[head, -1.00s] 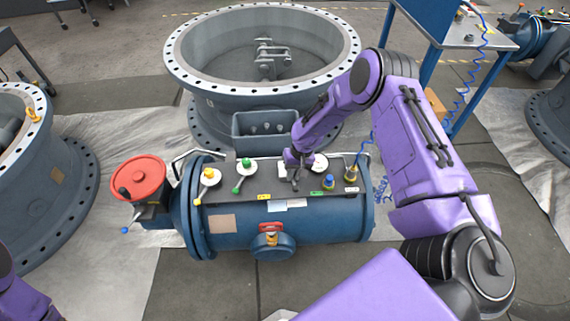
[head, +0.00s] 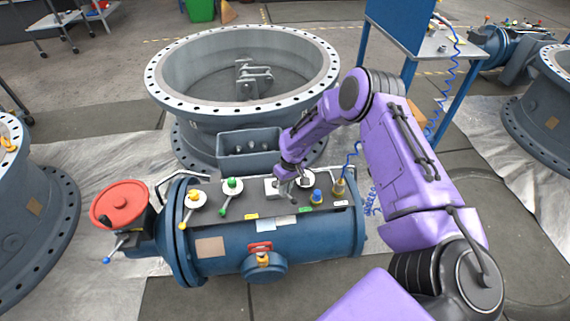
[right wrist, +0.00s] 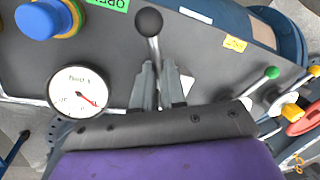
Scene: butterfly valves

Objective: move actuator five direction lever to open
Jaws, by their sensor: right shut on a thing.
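The blue actuator cylinder (head: 325,236) lies in front of me with a dark panel on top. My right gripper (head: 287,186) is over the middle of that panel. In the right wrist view, my right gripper (right wrist: 158,84) is shut on the shaft of a lever with a black ball knob (right wrist: 149,22); the knob stands out beyond the fingertips. A white pressure gauge (right wrist: 78,92) sits beside the lever. A green "OPEN" label (right wrist: 108,4) shows partly at the top edge. The lever is mostly hidden in the head view. My left gripper is out of view.
A red handwheel (head: 119,204) is at the left end. A large grey valve body (head: 243,122) stands behind.

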